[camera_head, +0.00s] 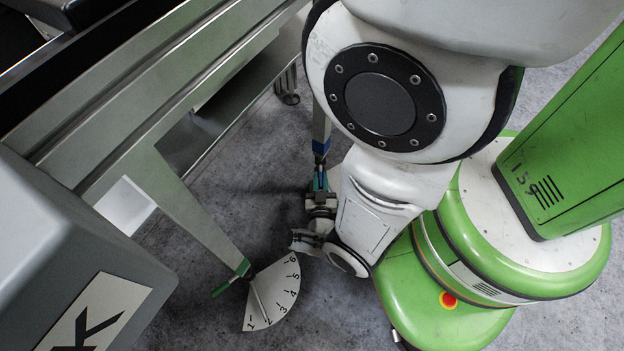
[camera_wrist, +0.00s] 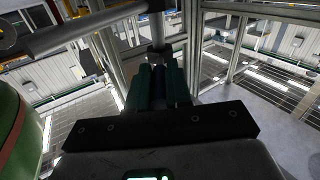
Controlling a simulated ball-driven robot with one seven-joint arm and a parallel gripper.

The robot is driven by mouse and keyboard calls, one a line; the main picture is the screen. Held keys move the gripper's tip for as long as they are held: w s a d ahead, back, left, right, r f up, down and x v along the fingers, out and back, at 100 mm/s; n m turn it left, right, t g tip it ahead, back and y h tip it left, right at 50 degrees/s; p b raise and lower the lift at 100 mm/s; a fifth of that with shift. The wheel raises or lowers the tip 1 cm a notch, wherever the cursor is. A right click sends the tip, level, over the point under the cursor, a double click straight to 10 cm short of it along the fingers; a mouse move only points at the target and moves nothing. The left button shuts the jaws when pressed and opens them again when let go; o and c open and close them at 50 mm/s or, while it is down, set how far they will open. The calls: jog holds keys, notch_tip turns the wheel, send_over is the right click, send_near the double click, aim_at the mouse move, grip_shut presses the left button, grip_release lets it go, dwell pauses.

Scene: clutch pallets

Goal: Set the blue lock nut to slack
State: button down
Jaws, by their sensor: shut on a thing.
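The blue lock nut shows in the head view as a blue band (camera_head: 320,147) at the low end of a grey leg, with a narrow blue part below it. My gripper (camera_head: 320,182), with teal fingers, is at this blue part, below the band. In the wrist view my gripper (camera_wrist: 160,90) is shut on a dark blue piece (camera_wrist: 159,84) between its two fingers. It looks like the lock nut's handle. My wrist hides its lower end, and no slack mark shows.
A second leg on the left has a green nut with a green handle (camera_head: 222,287) and a white numbered dial (camera_head: 275,300). A long grey metal frame (camera_head: 150,120) crosses the upper left. A grey box (camera_head: 60,230) stands at lower left. Grey floor (camera_head: 215,235) is open between the legs.

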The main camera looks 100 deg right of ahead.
dwell(0.3)
jog(key=c, duration=1.1)
grip_release()
jog(key=shift+o, duration=0.2)
jog(key=v, duration=1)
jog(key=shift+a+p, duration=0.3)
jog(key=shift+a, duration=0.1)
